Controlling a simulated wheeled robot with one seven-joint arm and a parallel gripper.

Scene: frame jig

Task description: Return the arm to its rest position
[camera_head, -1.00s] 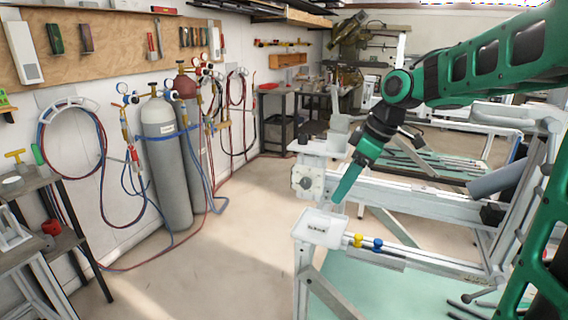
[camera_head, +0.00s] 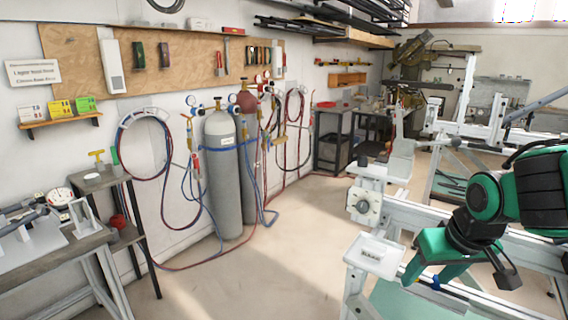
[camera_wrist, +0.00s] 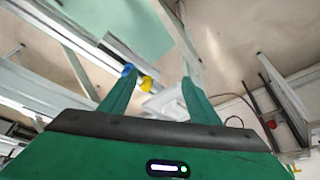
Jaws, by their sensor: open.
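My gripper (camera_head: 422,270) is at the lower right of the head view, green and in front of the frame jig. The wrist view shows its two green fingers (camera_wrist: 158,78) spread apart with nothing held between them. My arm is bent, with its dark and green links at the right edge of the head view. The frame jig (camera_head: 420,207) has light grey rails. A blue piece (camera_wrist: 128,70) and a yellow piece (camera_wrist: 147,82) on the jig show beyond the fingers.
Gas cylinders (camera_head: 222,175) with hoses stand at the wall. A side table (camera_head: 60,250) is at the left. The floor (camera_head: 270,270) between is clear.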

